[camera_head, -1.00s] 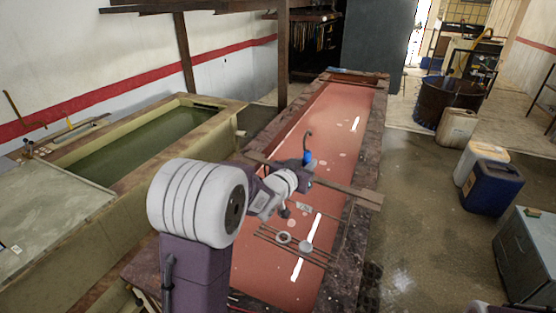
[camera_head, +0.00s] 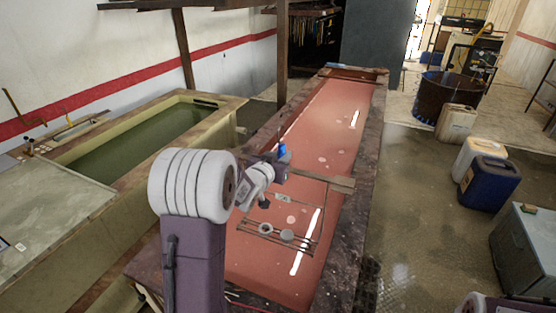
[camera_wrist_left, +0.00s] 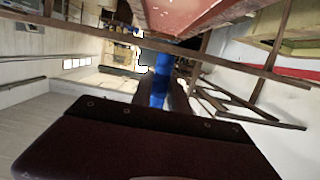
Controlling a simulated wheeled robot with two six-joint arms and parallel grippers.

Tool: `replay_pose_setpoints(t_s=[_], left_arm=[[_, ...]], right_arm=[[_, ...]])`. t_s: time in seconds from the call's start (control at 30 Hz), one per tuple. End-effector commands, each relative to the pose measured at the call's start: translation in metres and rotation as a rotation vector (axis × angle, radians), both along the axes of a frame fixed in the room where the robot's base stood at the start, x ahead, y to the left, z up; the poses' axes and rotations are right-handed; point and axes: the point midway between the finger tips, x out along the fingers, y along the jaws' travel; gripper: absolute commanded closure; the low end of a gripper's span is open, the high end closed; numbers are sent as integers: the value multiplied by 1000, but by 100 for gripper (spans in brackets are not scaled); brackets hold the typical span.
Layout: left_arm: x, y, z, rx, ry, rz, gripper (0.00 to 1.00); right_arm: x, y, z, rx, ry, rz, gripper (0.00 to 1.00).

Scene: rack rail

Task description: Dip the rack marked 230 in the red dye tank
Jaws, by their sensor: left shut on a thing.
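My left gripper (camera_head: 276,168) is shut on the blue-gripped upper part of a wire rack (camera_head: 275,238). The rack hangs over the red dye tank (camera_head: 345,110), near its front half. It has thin rods, round pale pieces and a small light tag (camera_head: 283,198); the number is too small to read. Whether its lowest rods touch the red liquid I cannot tell. In the left wrist view a blue piece (camera_wrist_left: 160,82) stands beyond a dark part of my gripper. My right gripper is not in view.
A wooden bar (camera_head: 328,180) lies across the red tank beside the gripper. A tank of green liquid (camera_head: 145,140) stands to the left, and a wooden post (camera_head: 282,60) rises between. Jerrycans (camera_head: 488,185) and a grey cabinet (camera_head: 525,245) stand on the right; wet floor between is clear.

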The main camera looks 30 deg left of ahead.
Motion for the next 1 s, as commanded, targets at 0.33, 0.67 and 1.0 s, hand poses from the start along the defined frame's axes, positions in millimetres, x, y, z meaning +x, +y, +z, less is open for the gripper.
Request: replay_pose_setpoints(t_s=[0.33, 0.67, 1.0], left_arm=[[47, 2, 4, 0, -5, -2, 100], [53, 2, -21, 0, -6, -1, 100], [53, 3, -21, 0, -5, -1, 100]], right_arm=[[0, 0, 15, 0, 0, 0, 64], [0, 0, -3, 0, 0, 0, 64], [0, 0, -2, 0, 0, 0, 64]])
